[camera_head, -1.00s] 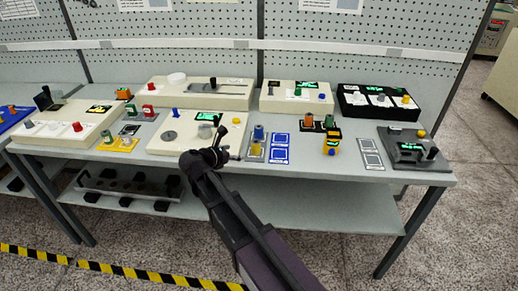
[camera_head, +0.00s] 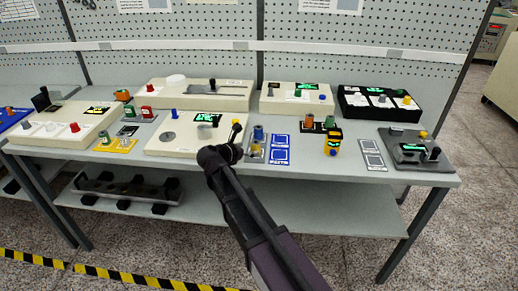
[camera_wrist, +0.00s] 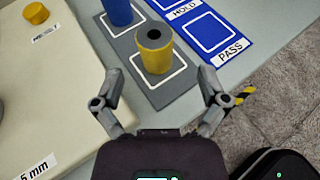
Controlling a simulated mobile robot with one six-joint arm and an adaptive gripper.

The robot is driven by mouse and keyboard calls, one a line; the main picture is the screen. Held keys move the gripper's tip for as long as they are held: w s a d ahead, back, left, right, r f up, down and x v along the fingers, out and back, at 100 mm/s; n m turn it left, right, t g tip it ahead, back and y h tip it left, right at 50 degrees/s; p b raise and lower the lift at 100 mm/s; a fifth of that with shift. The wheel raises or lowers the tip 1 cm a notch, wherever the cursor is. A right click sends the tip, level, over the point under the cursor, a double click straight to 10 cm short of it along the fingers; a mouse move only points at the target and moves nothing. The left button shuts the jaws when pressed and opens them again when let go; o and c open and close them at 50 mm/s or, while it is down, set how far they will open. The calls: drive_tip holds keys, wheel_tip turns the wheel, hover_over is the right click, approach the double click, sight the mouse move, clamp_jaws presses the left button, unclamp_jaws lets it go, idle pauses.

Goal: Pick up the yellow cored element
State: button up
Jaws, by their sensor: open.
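In the head view the mat is partly hidden behind my arm. My gripper (camera_wrist: 160,75) is open and empty, its two fingers spread to the left and right of the yellow element on its near side. The fingers do not appear to touch it. In the head view my gripper (camera_head: 237,138) is at the table's front edge, and the fingers are small there.
A blue cylinder (camera_wrist: 118,10) stands on the same mat behind the yellow one. A blue card (camera_wrist: 205,35) with white squares lies to the right. A cream box (camera_wrist: 45,85) with a yellow knob (camera_wrist: 36,13) is close on the left. The table's front edge is near my gripper.

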sight(252, 148)
drive_tip(key=b+x, duration=0.1)
drive_tip(key=x, duration=0.3)
drive_tip(key=shift+w+a+f+b, duration=0.1)
drive_tip(key=shift+w+a+b, duration=0.1)
drive_tip(key=shift+b, duration=0.15)
drive_tip(key=shift+w+d+f, duration=0.1)
drive_tip(key=shift+w+d, duration=0.25)
drive_tip(key=shift+w, duration=0.05)
drive_tip(key=shift+c, duration=0.2)
drive_tip(key=c, duration=1.2)
